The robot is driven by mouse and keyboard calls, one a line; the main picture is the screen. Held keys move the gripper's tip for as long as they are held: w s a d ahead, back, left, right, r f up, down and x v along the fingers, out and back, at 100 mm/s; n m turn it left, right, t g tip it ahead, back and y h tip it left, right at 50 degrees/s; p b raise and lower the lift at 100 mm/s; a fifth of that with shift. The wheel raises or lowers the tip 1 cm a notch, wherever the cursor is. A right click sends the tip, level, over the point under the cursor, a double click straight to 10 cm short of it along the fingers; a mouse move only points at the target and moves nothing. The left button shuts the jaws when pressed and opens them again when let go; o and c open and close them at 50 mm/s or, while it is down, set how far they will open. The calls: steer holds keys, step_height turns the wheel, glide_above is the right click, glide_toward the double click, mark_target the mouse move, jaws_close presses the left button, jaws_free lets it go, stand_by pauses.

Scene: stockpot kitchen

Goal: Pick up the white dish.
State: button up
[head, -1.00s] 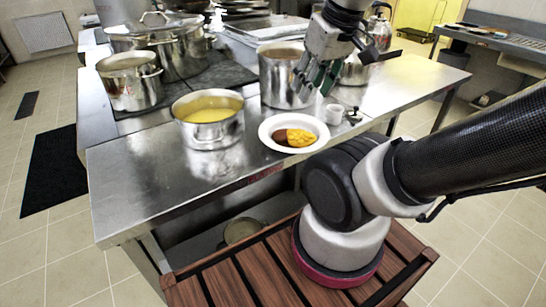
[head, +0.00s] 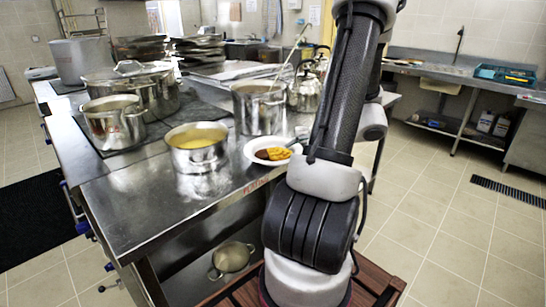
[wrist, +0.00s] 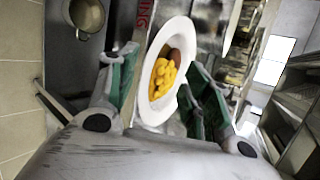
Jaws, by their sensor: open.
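The white dish (head: 249,151) lies on the steel table near its front edge, holding yellow food and a brown piece. In the wrist view the dish (wrist: 177,28) appears between the two green-padded fingers of my gripper (wrist: 160,68). The fingers are spread apart and nothing is clamped between them. The right finger covers part of the dish's rim. I cannot tell how far the fingertips are from the dish or whether they touch it.
A pot of yellow soup (head: 196,157) stands left of the dish. A tall stockpot (head: 258,110) with a ladle stands behind it. Another pot (head: 116,126) is further left. A small pot (head: 231,258) sits on the shelf below. The table's front left is bare.

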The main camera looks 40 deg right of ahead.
mark_target(273, 154)
steer(key=shift+m+h, duration=0.3)
steer(key=x, duration=0.2)
steer(key=d+x, duration=0.1)
steer(key=x, duration=0.2)
steer(key=f+x, duration=0.1)
steer(key=x, duration=0.1)
steer(key=shift+w+d+f, duration=0.1)
steer(key=shift+d, duration=0.05)
jaws_close()
